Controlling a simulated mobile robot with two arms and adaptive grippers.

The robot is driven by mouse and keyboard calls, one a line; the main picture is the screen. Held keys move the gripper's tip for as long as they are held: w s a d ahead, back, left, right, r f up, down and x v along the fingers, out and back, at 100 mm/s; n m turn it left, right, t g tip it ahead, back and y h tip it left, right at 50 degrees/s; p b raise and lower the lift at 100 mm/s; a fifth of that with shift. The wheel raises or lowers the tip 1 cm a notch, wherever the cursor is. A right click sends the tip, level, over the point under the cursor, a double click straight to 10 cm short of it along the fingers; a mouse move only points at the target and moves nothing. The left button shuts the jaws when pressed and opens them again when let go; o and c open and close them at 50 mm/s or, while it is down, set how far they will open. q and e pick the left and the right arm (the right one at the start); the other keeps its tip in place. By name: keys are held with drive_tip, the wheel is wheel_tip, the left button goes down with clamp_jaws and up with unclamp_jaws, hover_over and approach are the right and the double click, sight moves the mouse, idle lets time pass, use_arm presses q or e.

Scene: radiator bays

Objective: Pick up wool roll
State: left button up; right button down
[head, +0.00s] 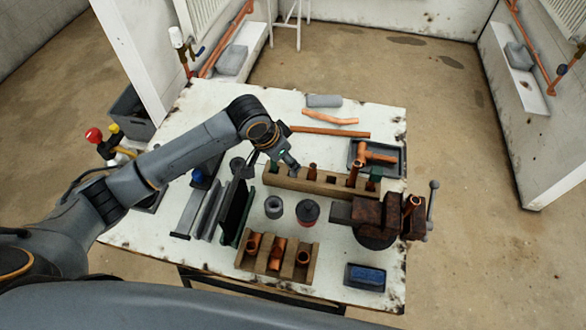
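Two grey things could be the wool roll, and I cannot tell which it is. One is a grey cylinder-like piece (324,100) lying at the far edge of the white table. The other is a short grey roll with a dark hole (273,207), upright near the table's middle. My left gripper (289,163) points down over the left part of the long wooden rack, apart from both grey pieces. It is small and partly hidden by its own wrist, so its opening is unclear. My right gripper is not in view.
A vise (376,220) stands at the right of the white table (330,275). A copper pipe (331,131) and a bent one (330,118) lie behind the long wooden rack (325,187). A red-and-black can (307,212) and a short rack (274,271) with copper fittings stand in front.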

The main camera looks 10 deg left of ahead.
sight(293, 172)
use_arm(q)
drive_tip(key=shift+w+x, duration=0.25)
drive_tip(key=shift+x, duration=0.85)
drive_tip(key=x, duration=0.1)
drive_tip(key=p+x, duration=0.1)
drive_tip(key=x, duration=0.3)
drive_tip(key=shift+a+f+p, duration=0.1)
drive_tip(key=shift+a+p, duration=0.25)
drive_tip(key=shift+p, duration=0.05)
drive_tip(key=shift+f, duration=0.1)
drive_tip(key=c, duration=0.8)
clamp_jaws()
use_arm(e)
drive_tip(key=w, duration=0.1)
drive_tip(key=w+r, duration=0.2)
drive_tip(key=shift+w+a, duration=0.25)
